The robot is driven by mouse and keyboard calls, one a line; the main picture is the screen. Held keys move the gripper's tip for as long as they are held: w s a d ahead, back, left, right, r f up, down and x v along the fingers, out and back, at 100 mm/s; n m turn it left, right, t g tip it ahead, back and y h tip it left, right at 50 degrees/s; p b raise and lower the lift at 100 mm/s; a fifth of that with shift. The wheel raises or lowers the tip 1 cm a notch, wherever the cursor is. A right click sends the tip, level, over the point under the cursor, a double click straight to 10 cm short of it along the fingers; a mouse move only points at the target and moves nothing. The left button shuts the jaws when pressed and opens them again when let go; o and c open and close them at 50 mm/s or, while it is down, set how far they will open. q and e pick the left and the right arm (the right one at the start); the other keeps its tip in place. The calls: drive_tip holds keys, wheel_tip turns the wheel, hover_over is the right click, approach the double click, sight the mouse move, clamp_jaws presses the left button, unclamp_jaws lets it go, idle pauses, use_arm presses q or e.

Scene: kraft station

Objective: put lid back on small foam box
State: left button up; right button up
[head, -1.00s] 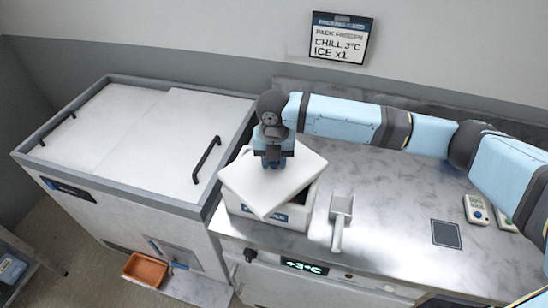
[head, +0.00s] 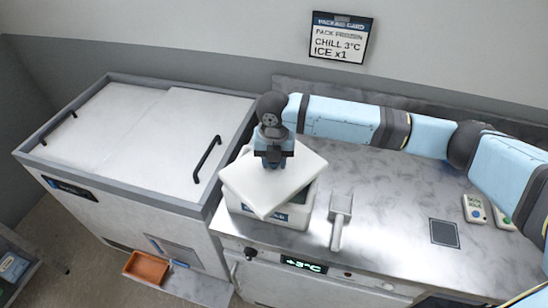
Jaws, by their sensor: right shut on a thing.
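My left gripper is not in view.
A dark square pad (head: 444,233) and small handheld devices (head: 474,208) are farther right. A large chest with sliding lids (head: 130,130) stands left. An orange tray (head: 146,268) is low at the front left.

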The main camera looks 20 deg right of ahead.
idle(0.3)
drive_tip(key=o, duration=1.5)
drive_tip(key=shift+r+p, duration=2.5)
drive_tip(key=shift+r, duration=1)
